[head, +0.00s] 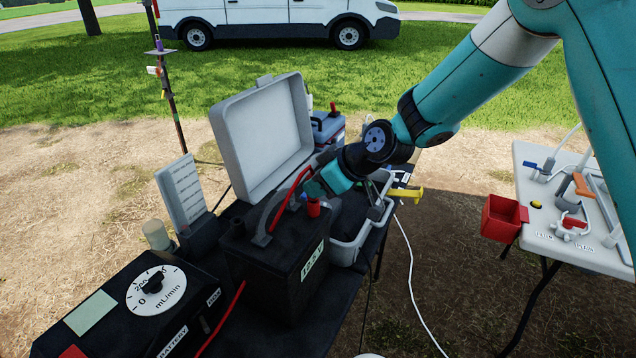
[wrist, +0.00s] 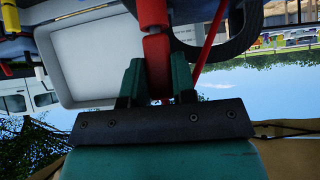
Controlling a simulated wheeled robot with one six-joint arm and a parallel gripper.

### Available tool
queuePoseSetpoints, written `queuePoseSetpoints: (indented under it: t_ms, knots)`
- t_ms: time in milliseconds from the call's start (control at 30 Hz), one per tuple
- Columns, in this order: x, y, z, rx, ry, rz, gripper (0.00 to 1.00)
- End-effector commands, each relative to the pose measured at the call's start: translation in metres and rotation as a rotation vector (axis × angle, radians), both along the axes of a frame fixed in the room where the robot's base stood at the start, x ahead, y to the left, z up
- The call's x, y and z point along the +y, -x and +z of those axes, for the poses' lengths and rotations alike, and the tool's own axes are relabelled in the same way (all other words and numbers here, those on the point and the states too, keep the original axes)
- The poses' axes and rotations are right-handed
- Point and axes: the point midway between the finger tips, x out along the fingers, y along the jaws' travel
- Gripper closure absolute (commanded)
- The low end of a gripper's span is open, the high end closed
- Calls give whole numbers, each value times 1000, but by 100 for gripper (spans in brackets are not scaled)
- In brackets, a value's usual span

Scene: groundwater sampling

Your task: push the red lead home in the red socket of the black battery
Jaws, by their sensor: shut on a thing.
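The black battery (head: 285,265) stands on the dark table, with a grey carry handle (head: 263,238) on top. Its red socket (head: 313,207) stands up at the top right edge. My gripper (head: 320,188) comes in from the upper right, just above the socket. In the wrist view my gripper (wrist: 157,80) has its two teal fingers shut on the red plug of the red lead (wrist: 157,55). A red cylinder, apparently the socket (wrist: 152,12), lines up with the plug's tip. How far the plug sits in it cannot be told. The red cable (head: 287,200) arches over the battery top.
An open grey case (head: 262,140) stands behind the battery, close to my gripper. A pump controller with a dial (head: 155,288) is front left. A white side table (head: 570,240) with a red bin (head: 503,217) stands at right.

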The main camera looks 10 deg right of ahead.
Motion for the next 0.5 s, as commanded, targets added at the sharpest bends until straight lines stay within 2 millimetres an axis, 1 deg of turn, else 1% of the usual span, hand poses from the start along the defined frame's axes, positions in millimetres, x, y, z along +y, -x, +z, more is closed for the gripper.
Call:
queuePoseSetpoints:
  t_ms: [67,100,167,200,500]
  knots:
    - [0,0,-3,0,0,0,94]
    - [0,0,-2,0,0,0,68]
    - [0,0,-2,0,0,0,54]
    - [0,0,-2,0,0,0,45]
    - [-1,0,-1,-1,0,-1,45]
